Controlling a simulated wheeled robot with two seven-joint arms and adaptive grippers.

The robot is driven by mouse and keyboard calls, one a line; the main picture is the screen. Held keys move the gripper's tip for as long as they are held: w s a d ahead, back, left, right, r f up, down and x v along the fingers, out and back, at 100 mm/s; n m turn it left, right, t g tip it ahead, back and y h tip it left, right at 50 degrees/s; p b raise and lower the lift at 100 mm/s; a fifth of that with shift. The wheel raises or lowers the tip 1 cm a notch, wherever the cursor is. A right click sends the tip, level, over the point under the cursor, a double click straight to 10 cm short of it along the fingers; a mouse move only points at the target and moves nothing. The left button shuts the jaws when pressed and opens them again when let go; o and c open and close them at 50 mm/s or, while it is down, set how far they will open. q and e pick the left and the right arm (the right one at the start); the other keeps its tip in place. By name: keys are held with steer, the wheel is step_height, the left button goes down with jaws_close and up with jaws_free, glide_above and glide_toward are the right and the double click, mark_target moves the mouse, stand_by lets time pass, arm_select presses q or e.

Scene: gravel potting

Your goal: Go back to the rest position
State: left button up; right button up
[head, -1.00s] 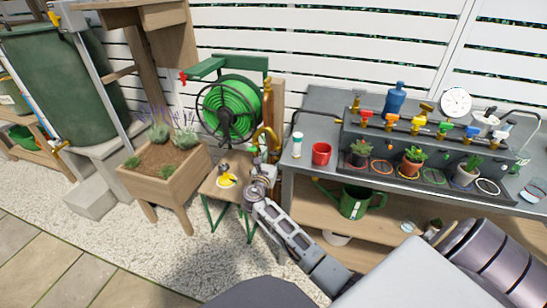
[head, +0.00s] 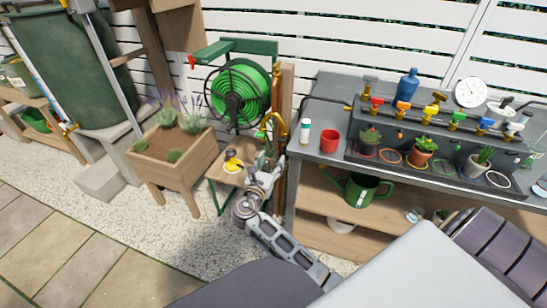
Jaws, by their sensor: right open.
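My right gripper (head: 264,160) is open, small in the head view, above or beside the small wooden stand in front of the green hose reel. I see nothing between its fingers, though the view there is cluttered. My right arm (head: 285,244) reaches to it from the lower right, bent at the wrist. My left gripper is out of the picture.
A wooden planter (head: 176,157) stands left of my gripper. The hose reel (head: 238,95) and brass tap (head: 279,127) are close behind it. The grey bench (head: 318,178) with a red cup (head: 329,140) and potted plants is to the right. A green watering can (head: 362,191) sits on its lower shelf.

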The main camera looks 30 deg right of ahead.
steer(key=shift+s+a, duration=0.1)
steer(key=shift+s, duration=0.05)
steer(key=shift+m, duration=0.4)
stand_by(0.4)
